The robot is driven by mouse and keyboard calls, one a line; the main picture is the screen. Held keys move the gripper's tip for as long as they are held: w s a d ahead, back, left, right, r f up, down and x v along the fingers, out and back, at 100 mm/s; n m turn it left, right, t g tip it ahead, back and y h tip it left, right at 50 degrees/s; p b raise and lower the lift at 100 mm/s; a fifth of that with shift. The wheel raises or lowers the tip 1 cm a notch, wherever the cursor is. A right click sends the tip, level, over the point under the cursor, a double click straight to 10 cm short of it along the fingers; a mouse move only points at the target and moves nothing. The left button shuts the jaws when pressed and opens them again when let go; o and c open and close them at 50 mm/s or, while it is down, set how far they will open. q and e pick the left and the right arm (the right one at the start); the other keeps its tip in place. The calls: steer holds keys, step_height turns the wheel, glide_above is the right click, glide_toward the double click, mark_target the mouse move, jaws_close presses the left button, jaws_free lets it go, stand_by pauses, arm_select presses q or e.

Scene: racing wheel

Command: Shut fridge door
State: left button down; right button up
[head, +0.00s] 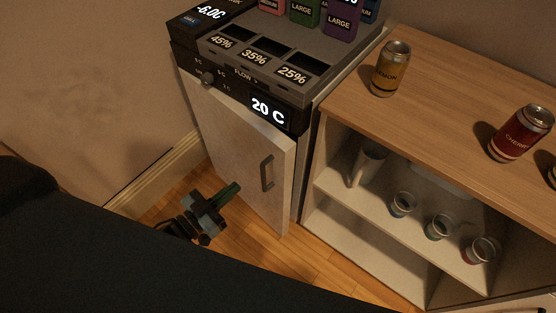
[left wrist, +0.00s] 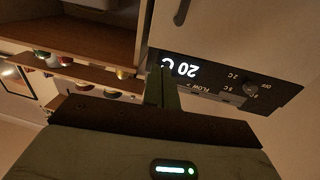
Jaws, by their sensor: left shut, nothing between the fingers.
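The pale fridge door (head: 235,140) is below the dispenser panel in the head view, with a dark vertical handle (head: 267,172) near its right edge. The door's right edge seems to stand slightly out from the cabinet, so it looks a little ajar. My left gripper (head: 230,191) is in front of the door's lower part, left of the handle. It is shut and empty; I cannot tell whether it touches the door. The left wrist view shows its closed fingers (left wrist: 163,88), with the door (left wrist: 225,25) and handle (left wrist: 182,12) upside down behind. My right gripper is out of view.
A wooden-topped shelf unit (head: 450,100) stands close on the fridge's right, with a yellow can (head: 391,70) and a red can (head: 521,133) on top and several cups inside. A wall and skirting board (head: 150,182) are on the left. Some wooden floor (head: 255,262) is clear.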

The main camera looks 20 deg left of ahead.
arm_select(q)
glide_toward(279, 152)
steer(key=x, duration=0.5)
steer(key=shift+w, duration=0.2)
steer(key=shift+w+d, duration=0.35)
steer(key=shift+w, duration=0.3)
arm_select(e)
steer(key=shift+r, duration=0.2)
